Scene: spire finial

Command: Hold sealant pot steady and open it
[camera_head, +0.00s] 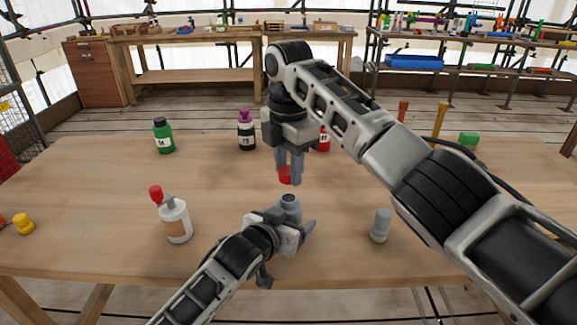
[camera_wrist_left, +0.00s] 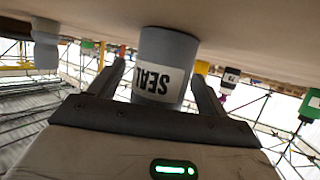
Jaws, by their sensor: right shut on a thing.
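The grey sealant pot (camera_head: 290,202) stands upright on the table, its narrow top bare; its white "SEAL" label shows in the left wrist view (camera_wrist_left: 160,80). My left gripper (camera_head: 300,222) is around the pot with its fingers open; in the left wrist view one finger stands on each side (camera_wrist_left: 160,90), with a visible gap on the left one. My right gripper (camera_head: 288,178) points down above the pot and is shut on a red lid (camera_head: 284,175). The lid is apart from the pot, just above it.
A white bottle with a red cap (camera_head: 175,222) stands at left, a grey-topped container (camera_head: 380,226) at right. Green (camera_head: 164,138), purple-capped (camera_head: 246,133) and red (camera_head: 324,139) bottles stand behind. A yellow item (camera_head: 23,224) lies far left. The wooden table is clear between them.

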